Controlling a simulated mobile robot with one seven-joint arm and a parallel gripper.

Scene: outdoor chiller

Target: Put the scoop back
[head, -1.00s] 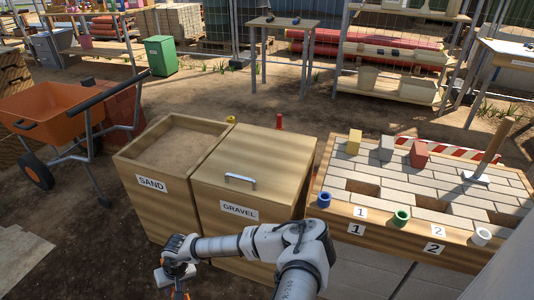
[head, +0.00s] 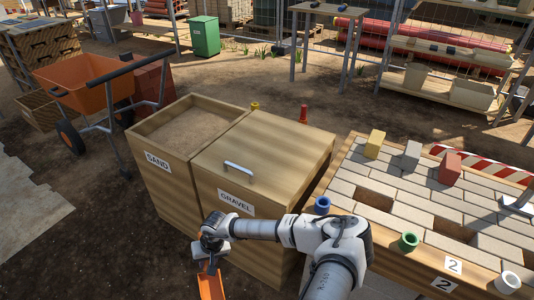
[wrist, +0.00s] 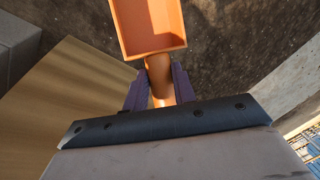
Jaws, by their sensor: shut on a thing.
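The orange scoop (wrist: 150,25) is in my gripper (wrist: 160,88). In the wrist view its handle sits between the two dark fingers, which are shut on it, and its square pan points away from the gripper. The sand bin is open and filled with sand. The gravel bin (head: 225,225) beside it has its lid shut, with a metal handle on top.
A paving table (head: 415,255) with several loose blocks and coloured cups stands to the right. An orange wheelbarrow (head: 85,85) stands at the back left. A green bin (head: 205,37) and shelves (head: 440,80) are farther back. Bare ground lies left of the bins.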

